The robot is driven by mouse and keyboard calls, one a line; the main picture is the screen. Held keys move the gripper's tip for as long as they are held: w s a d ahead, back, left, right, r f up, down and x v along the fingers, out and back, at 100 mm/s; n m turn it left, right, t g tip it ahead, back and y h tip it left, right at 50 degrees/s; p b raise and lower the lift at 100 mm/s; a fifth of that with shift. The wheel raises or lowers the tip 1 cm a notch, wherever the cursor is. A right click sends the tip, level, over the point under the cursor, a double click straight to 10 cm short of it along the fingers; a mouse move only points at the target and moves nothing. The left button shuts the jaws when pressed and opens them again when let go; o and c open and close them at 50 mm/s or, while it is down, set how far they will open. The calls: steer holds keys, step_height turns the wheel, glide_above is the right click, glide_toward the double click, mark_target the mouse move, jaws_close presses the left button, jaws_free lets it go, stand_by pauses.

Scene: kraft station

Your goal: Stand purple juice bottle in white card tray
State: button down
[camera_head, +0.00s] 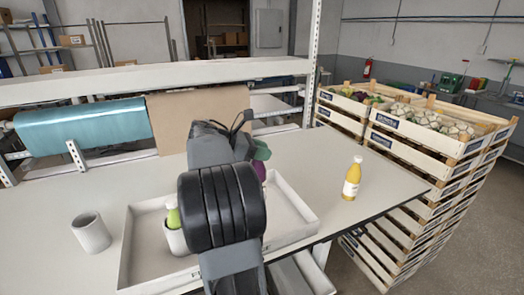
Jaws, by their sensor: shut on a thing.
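The white card tray (292,207) lies on the table, with its middle covered by my arm. My gripper (232,130) is over the far side of the tray, seen from behind and partly hidden by my wrist. It is shut on a purple thing with a dark green top, which I take for the purple juice bottle (262,171). Only its right edge shows beside my arm. Whether its base touches the tray floor is hidden.
In the tray's left part, a green-topped thing (173,217) stands in a white cup (178,240). A grey-white cup (91,233) stands left of the tray. A yellow bottle (351,180) stands upright to the right. Stacked crates (420,150) stand beyond the table's right edge.

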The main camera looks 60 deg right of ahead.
steer(key=shift+f, duration=0.1)
steer(key=shift+f+b, duration=2.4)
steer(key=shift+f, duration=2.65)
steer(key=c, duration=0.7)
jaws_free()
step_height(320, 180, up, 13)
steer(key=p, duration=1.3)
